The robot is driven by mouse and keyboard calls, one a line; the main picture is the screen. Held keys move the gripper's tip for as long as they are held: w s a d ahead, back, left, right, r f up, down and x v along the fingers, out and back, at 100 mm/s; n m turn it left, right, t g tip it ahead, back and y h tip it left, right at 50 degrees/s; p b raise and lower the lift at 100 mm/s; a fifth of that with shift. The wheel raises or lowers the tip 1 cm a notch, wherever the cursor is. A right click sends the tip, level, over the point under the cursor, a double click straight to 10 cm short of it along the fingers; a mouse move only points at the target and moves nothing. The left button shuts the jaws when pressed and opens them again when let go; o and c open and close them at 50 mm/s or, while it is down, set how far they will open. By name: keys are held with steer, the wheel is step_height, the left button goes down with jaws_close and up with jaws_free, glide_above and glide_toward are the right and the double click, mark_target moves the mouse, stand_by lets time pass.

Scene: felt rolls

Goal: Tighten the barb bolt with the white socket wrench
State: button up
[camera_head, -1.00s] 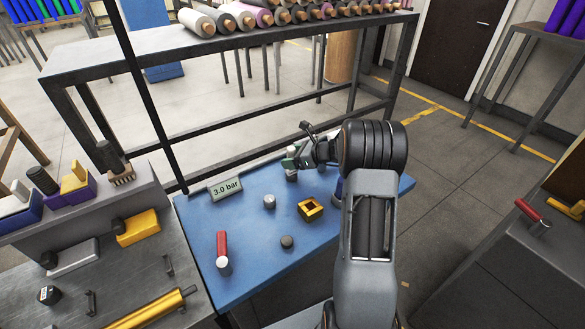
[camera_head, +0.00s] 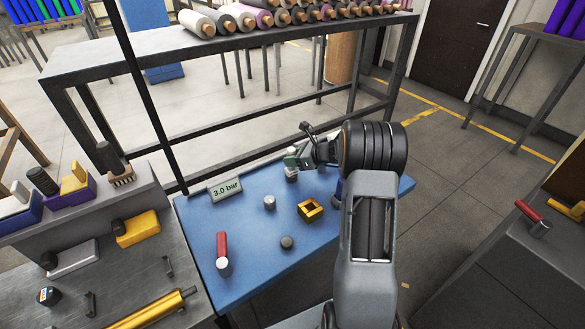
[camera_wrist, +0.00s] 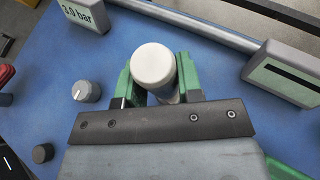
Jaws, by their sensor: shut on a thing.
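My gripper (camera_wrist: 156,84) is shut on an upright piece with a round white top, which looks like the white socket wrench (camera_wrist: 153,66). The green fingers sit on both sides of it. In the head view the white piece shows in part (camera_head: 291,175) at the back of the blue bench top, below my gripper (camera_head: 293,162). Its lower end is mostly hidden, so I cannot tell what it rests on. I cannot make out the barb bolt.
The blue bench (camera_head: 240,275) carries a 3.0 bar display (camera_head: 226,189), a grey knob (camera_head: 269,201), a dark knob (camera_head: 287,242), a yellow square socket (camera_head: 311,208) and a red-handled tool (camera_head: 222,250). A metal bar (camera_wrist: 205,27) runs along the bench's back.

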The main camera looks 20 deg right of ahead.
steer(key=shift+r, duration=0.15)
jaws_close()
steer(key=shift+r+p, duration=3.35)
steer(key=shift+r, duration=1.1)
